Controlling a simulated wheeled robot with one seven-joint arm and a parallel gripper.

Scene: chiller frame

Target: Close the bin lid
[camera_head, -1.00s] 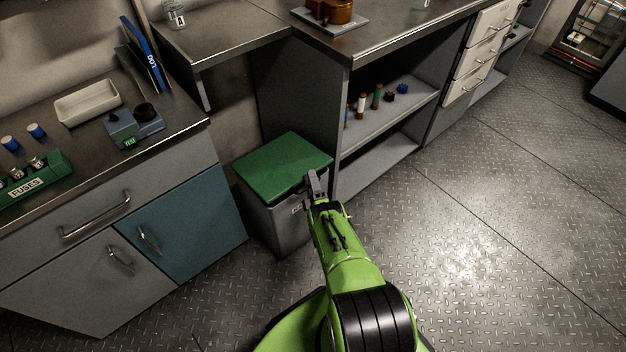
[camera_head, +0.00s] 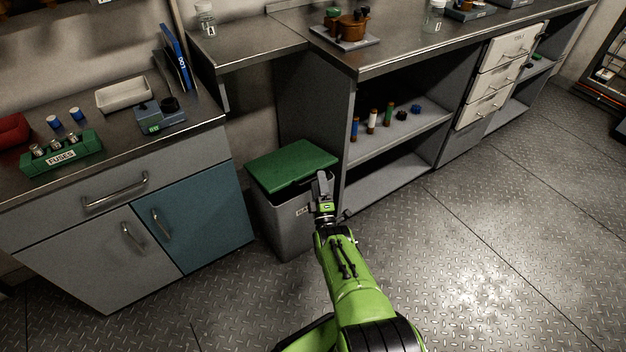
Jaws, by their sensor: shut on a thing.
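The bin (camera_head: 282,232) is a grey box on the floor between the teal-doored cabinet and the open shelf unit. Its green lid (camera_head: 290,164) lies over the top, and a dark gap shows between the lid's front edge and the bin's rim. The lid looks slightly raised at the front. My gripper (camera_head: 322,178) is at the lid's front right edge, with its fingers shut on the lid. The fingers hide that part of the edge, so the exact contact is unclear.
The teal cabinet door (camera_head: 193,223) stands close on the bin's left. The shelf unit (camera_head: 405,135), holding several small bottles, stands close on its right. The metal floor (camera_head: 500,235) is clear to the right and in front.

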